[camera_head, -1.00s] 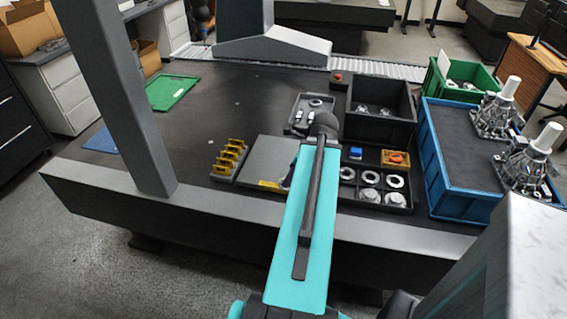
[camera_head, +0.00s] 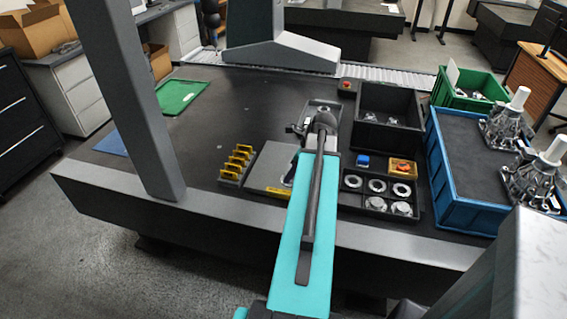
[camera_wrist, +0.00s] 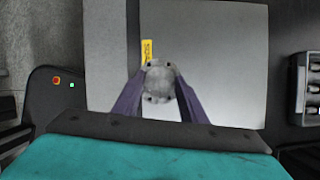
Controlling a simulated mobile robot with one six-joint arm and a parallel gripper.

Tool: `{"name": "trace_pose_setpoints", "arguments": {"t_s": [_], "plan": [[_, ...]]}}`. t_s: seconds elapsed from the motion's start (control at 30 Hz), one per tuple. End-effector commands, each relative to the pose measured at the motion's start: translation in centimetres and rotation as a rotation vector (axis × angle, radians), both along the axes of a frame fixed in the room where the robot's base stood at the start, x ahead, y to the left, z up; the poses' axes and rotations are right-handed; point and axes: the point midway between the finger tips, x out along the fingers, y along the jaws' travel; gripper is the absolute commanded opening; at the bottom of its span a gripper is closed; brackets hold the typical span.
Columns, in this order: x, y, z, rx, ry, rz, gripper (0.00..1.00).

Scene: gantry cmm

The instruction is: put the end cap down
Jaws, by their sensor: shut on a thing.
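My gripper (camera_wrist: 158,100) is shut on a round grey end cap (camera_wrist: 160,82) with dark holes near its rim, seen between the two purple fingers in the wrist view. Below it is a flat grey plate (camera_wrist: 225,60) with a yellow label (camera_wrist: 147,50) just beyond the cap. The gap between cap and plate cannot be judged. In the head view the plate (camera_head: 268,165) lies on the dark table, left of my teal arm, which hides most of the gripper and the cap.
Right of my arm, a black compartment tray (camera_head: 388,214) holds several rings and caps. A yellow block rack (camera_head: 236,165) stands left of the plate. A black bin (camera_head: 390,133), blue crate (camera_head: 459,205) and green crate (camera_head: 443,80) are at right. The left table is mostly clear.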

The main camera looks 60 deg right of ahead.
Motion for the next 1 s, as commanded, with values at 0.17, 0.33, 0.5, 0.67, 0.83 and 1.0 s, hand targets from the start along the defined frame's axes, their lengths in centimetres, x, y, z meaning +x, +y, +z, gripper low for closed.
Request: {"name": "trace_pose_setpoints", "arguments": {"t_s": [0.17, 0.33, 0.5, 0.67, 0.83, 1.0], "plan": [[1.9, -1.7, -0.1, -0.001, 0.0, 0.001, 0.1], [3.5, -2.9, -0.3, 0.001, 0.0, 0.001, 0.1], [5.1, -4.2, -0.4, -0.001, 0.0, 0.0, 0.1], [6.6, -5.3, -0.6, 0.0, 0.0, 0.001, 0.1], [7.7, -6.1, -0.8, 0.0, 0.0, 0.001, 0.1], [8.0, -6.3, -0.9, -0.001, 0.0, 0.0, 0.1]]}}
